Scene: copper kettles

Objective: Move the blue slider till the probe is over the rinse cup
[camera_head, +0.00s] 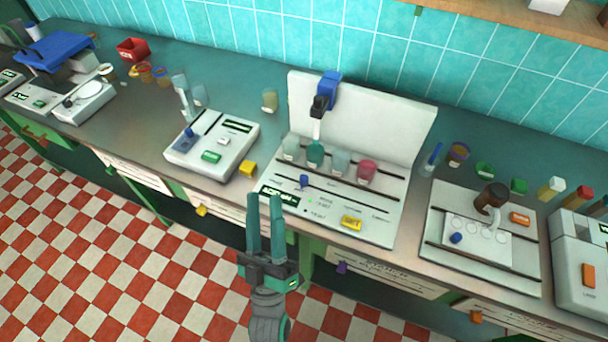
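The blue slider (303,181) is a small knob on a dark slot across the front panel of the white probe station (383,222). The probe (316,127) hangs from a blue and black head (326,92) at the backboard. Its tip is at or just above the teal cup (315,154), second from the left in the row. Also in the row are a clear cup (290,148), another clear cup (340,160) and a pink cup (367,170). The small labels do not show clearly which is the rinse cup. My gripper (265,198) is open and empty, in front of the station, apart from the slider.
A yellow block (247,169) lies left of the station, and a yellow button (352,222) is on its panel. A white device (212,147) with its own blue knob (188,132) stands left. A tray station (482,262) stands right. Bench front has hanging coloured tabs.

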